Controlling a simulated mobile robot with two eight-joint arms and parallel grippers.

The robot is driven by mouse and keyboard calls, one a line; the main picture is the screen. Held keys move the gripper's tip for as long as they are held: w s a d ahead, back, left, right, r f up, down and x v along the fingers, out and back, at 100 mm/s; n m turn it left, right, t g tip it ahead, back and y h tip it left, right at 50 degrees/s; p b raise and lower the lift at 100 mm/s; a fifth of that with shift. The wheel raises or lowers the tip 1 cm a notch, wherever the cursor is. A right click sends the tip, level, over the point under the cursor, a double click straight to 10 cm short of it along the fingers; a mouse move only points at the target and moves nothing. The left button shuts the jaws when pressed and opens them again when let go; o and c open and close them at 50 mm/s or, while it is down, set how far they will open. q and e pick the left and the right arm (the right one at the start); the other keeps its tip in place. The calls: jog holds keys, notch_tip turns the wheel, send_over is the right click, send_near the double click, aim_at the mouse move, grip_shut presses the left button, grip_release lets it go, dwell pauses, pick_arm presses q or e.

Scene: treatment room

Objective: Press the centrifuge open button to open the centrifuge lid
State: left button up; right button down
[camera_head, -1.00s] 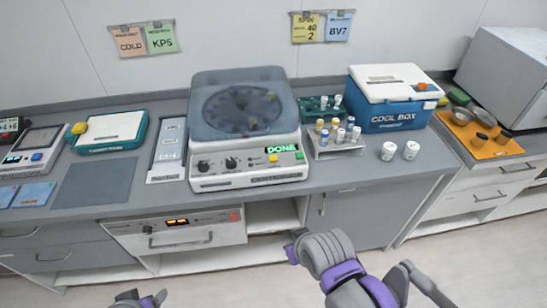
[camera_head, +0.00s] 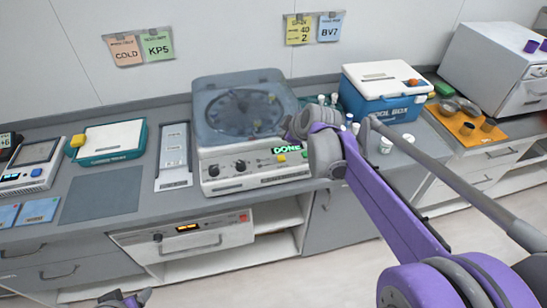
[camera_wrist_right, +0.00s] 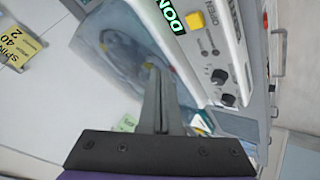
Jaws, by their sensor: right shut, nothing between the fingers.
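The centrifuge (camera_head: 225,178) stands on the counter with its see-through lid (camera_head: 240,108) down. Its front panel has dark knobs, a lit green DONE display (camera_head: 290,149) and a yellow button (camera_head: 281,158). In the right wrist view, the yellow button (camera_wrist_right: 195,20) is beside the display, and an OPEN label shows farther along the panel. My right gripper (camera_head: 290,134) is at the right front of the lid, above the panel. Its fingers (camera_wrist_right: 158,75) are shut and empty, apart from the button in the picture. My left gripper (camera_head: 122,298) is low at the front edge, its jaws unclear.
The blue cool box (camera_head: 388,100) stands right of the centrifuge. My right arm partly hides the vial rack and the white cups (camera_head: 386,145) there. An orange mat (camera_head: 468,128) with bowls is farther right.

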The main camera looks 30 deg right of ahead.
aim_at(284, 160)
jog(key=shift+w+d+r, duration=0.1)
jog(key=shift+w+d, duration=0.3)
jog(key=shift+s, duration=0.1)
notch_tip(284, 160, down, 8)
jog(key=b, duration=0.4)
jog(key=shift+s, duration=0.1)
jog(key=shift+f+b, duration=0.35)
jog(key=shift+f, duration=0.1)
pick_arm(q)
jog(key=s+f, duration=0.3)
jog(key=f, duration=0.3)
jog(key=shift+s+f+g, duration=0.25)
jog(key=shift+f+g, duration=0.05)
jog(key=shift+f, duration=0.1)
